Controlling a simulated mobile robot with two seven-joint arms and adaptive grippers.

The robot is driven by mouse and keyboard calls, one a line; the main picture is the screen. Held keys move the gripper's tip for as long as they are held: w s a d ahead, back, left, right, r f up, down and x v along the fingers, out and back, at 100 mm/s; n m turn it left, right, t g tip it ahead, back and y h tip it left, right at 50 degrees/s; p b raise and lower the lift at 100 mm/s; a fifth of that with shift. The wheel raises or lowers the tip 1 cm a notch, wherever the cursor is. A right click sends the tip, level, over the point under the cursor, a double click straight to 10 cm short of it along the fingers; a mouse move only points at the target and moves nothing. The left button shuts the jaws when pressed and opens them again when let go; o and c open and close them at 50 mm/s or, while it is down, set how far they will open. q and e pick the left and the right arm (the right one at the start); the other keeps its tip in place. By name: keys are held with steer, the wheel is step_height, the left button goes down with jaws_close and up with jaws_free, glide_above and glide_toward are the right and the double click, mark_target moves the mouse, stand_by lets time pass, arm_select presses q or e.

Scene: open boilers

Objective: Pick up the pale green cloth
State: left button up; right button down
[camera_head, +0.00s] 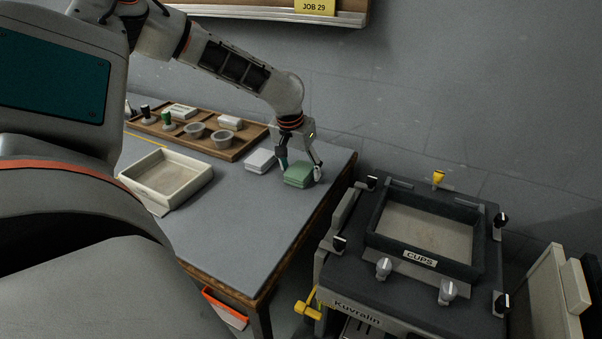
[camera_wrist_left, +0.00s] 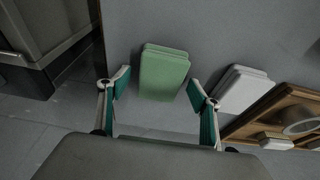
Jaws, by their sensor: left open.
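The pale green cloth (camera_head: 299,174) is a folded stack near the right edge of the grey table. It also shows in the left wrist view (camera_wrist_left: 163,72), ahead of the fingers. My left gripper (camera_head: 302,170) is open above the cloth, with one finger to each side of it in the head view. In the left wrist view the left gripper (camera_wrist_left: 155,88) has its fingertips apart, with the cloth between and slightly beyond them. I cannot tell whether the fingers touch it. My right gripper is not in view.
A folded white cloth (camera_head: 260,160) lies just left of the green one. A wooden tray (camera_head: 239,150) with cups and small items stands behind. A cream tray (camera_head: 168,178) is nearer. The boiler machine (camera_head: 352,269) stands right of the table, across a gap.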

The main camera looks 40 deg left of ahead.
mark_target(300, 169)
arm_select(q)
steer(key=c, duration=1.1)
steer(key=shift+c, duration=0.2)
steer(key=shift+r, duration=0.35)
steer(key=shift+r+p, duration=0.35)
step_height(300, 169, up, 19)
steer(key=p, duration=0.2)
steer(key=shift+r, duration=0.15)
steer(key=shift+o, duration=0.4)
steer(key=shift+p, duration=0.3)
